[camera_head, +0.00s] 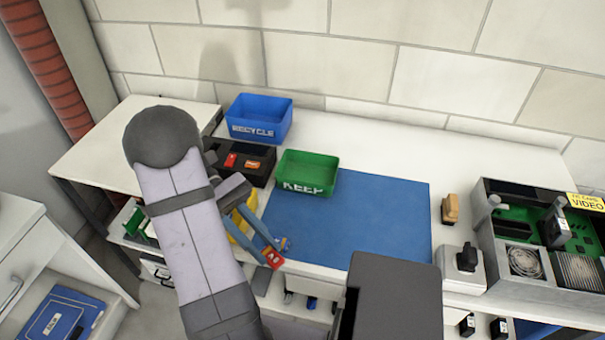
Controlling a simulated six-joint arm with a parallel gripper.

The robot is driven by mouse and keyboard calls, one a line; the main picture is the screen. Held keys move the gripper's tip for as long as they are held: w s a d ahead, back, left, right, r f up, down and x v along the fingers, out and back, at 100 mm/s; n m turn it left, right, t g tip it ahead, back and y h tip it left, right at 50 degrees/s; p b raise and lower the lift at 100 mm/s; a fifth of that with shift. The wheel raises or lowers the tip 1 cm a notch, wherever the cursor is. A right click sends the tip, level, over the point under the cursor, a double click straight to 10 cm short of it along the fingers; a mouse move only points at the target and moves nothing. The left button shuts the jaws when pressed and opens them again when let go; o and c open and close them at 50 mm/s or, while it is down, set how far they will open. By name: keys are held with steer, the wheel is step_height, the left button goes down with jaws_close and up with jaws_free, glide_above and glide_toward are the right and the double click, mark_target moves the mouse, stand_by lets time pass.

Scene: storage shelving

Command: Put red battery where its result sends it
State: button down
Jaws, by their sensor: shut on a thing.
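The red battery (273,260) is small, with a pale mark on its face. My gripper (268,247) is shut on it near the front-left corner of the blue mat (370,215). I cannot tell whether the battery touches anything below. A blue bin marked RECYCLE (259,131) stands at the back left. A green bin marked KEEP (308,185) stands in front of it to the right, at the mat's back-left corner. A dark box (262,173) with a red and an orange patch sits left of the green bin, partly behind my arm. No result is readable.
A yellow object (240,222) is mostly hidden behind my arm. A wooden-coloured block (450,209), a grey box with a black top (464,266) and an open case with a green circuit board (545,232) stand at the right. The mat's middle is clear.

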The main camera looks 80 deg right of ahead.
steer(key=s+d+r+n+g+h+p, duration=0.1)
steer(key=s+d+n+h, duration=0.2)
steer(key=d, duration=0.4)
steer(key=s+d+r+n+g+h+p, duration=0.1)
steer(key=s+d+r+n+h, duration=0.1)
steer(key=d+n+h, duration=0.3)
steer(key=w+d+r+n+t+h+p, duration=0.1)
steer(key=d+n+t+h, duration=0.1)
steer(key=d, duration=0.5)
steer(key=w+d+r+n+t+h+p, duration=0.1)
steer(key=w+d+n+t+h, duration=0.1)
steer(key=d+n+h, duration=0.2)
steer(key=d+h, duration=0.3)
steer(key=shift+w+r+n, duration=0.15)
steer(key=shift+w+n, duration=0.15)
steer(key=shift+n, duration=0.1)
steer(key=b, duration=0.5)
glide_above(300, 178)
step_height(300, 178, down, 6)
steer(key=shift+d, duration=0.15)
steer(key=c, duration=1.5)
jaws_free()
